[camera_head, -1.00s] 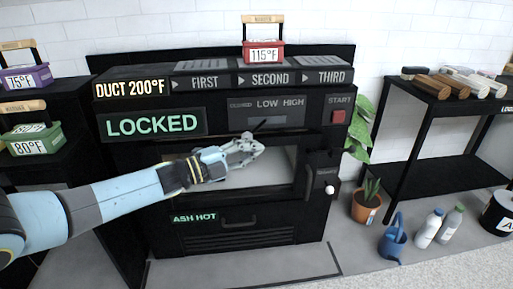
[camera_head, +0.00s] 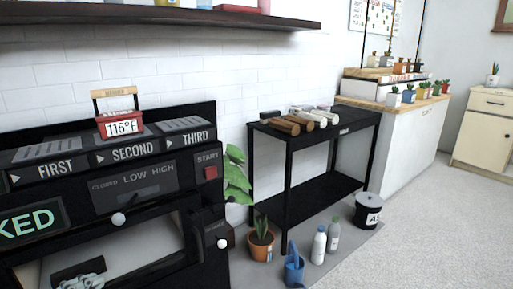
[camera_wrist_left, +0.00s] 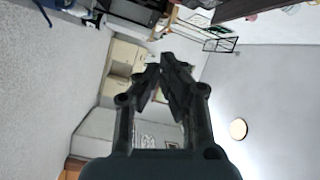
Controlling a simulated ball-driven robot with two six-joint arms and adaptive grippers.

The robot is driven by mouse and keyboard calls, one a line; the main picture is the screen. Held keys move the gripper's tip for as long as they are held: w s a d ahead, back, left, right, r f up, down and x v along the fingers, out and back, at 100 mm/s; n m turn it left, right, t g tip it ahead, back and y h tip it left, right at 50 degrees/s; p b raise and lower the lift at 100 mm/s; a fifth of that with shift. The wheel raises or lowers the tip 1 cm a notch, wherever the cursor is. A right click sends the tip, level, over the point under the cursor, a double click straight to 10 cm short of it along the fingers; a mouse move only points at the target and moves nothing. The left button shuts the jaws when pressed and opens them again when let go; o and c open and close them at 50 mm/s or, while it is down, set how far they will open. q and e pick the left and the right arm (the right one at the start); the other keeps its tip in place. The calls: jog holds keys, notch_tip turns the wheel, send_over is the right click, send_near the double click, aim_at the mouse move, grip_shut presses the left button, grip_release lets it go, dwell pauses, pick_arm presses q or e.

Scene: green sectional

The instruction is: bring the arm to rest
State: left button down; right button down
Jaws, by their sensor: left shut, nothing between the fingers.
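The fingers point into open room, with floor on one side and a pale wall or ceiling on the other. My right gripper is in neither view.
A black shelf table (camera_head: 318,195) with logs stands to the right. A potted plant (camera_head: 261,246), a blue watering can (camera_head: 293,270) and bottles stand on the floor. Carpet at right is clear.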

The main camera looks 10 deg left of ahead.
pick_arm(q)
jog(key=s+d+f+n+g+y+p, duration=0.25)
jog(key=s+f+n+g+y, duration=0.65)
jog(key=s+f, duration=1.1)
jog(key=s+d+f+n+g, duration=0.2)
jog(key=s+f+n, duration=0.1)
jog(key=s, duration=0.4)
jog(key=s+d+f+n+g+h, duration=0.1)
jog(key=s+f+n+g, duration=0.2)
jog(key=s, duration=0.5)
jog(key=s+d+f+n+g, duration=0.2)
jog(key=s+f+n, duration=0.1)
jog(key=s+f, duration=0.2)
jog(key=s, duration=0.2)
jog(key=shift+s+d+f+g+h, duration=0.2)
jog(key=shift+s+d+g+h, duration=0.1)
jog(key=shift+s+h, duration=0.1)
